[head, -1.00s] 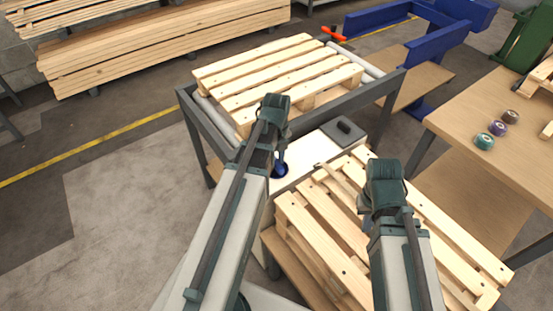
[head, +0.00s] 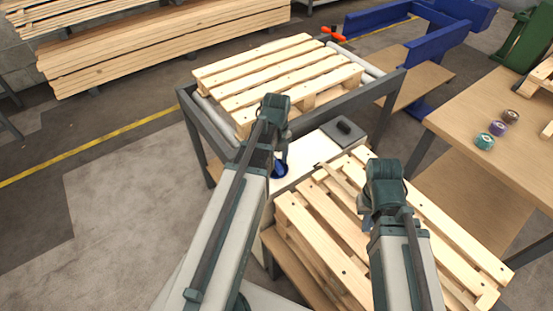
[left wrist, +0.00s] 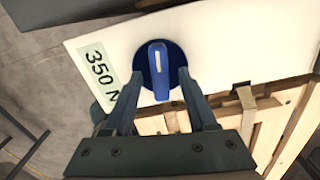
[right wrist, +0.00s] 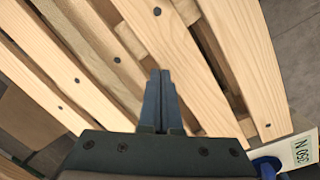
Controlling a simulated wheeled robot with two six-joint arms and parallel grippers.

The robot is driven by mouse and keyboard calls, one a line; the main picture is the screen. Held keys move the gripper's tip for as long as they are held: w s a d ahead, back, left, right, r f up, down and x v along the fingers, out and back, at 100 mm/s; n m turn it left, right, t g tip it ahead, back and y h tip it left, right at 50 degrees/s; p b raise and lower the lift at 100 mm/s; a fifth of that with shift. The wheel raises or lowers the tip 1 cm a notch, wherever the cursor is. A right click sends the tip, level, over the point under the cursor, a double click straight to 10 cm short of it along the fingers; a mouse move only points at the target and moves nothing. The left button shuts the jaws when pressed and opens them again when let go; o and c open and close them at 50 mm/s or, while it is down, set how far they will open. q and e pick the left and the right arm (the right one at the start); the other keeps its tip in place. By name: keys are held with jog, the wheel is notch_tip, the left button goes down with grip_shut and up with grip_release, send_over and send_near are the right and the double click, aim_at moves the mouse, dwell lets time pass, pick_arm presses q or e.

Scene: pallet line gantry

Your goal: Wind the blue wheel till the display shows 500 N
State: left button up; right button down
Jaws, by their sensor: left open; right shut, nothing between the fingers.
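The blue wheel (left wrist: 160,70) is a round knob with a raised grip bar and a pale mark, on a white panel (left wrist: 235,45). The display (left wrist: 100,72) beside it reads 350 N. My left gripper (left wrist: 158,76) is open, its fingers on either side of the wheel's bar with gaps visible. In the head view the wheel (head: 280,170) shows partly behind my left gripper (head: 282,152). My right gripper (right wrist: 160,73) is shut and empty over a wooden pallet. The wheel (right wrist: 266,167) and display (right wrist: 302,153) show at that view's lower right corner.
The stacked pallet (head: 310,215) lies under my right gripper. Another pallet (head: 270,80) rests on the roller frame (head: 215,125) behind the panel. A dark block (head: 344,127) sits on the white cabinet top. A wooden table (head: 480,100) with several small rolls stands right.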

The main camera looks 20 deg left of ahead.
aim_at(279, 163)
pick_arm(q)
jog(key=shift+r, duration=0.1)
pick_arm(e)
jog(key=shift+r, duration=0.1)
pick_arm(q)
notch_tip(279, 163, up, 14)
jog(key=p, duration=1.3)
jog(key=shift+f+p, duration=0.2)
jog(key=shift+p, duration=0.2)
pick_arm(e)
notch_tip(279, 163, up, 14)
jog(key=shift+f, duration=0.2)
pick_arm(q)
jog(key=s+d+n, duration=0.5)
jog(key=d+n, duration=0.5)
jog(key=n, duration=0.1)
jog(key=s+d+n+y, duration=0.1)
jog(key=s+d+n, duration=0.5)
jog(key=d+n, duration=0.4)
jog(key=shift+s+n, duration=0.15)
jog(key=shift+n, duration=0.35)
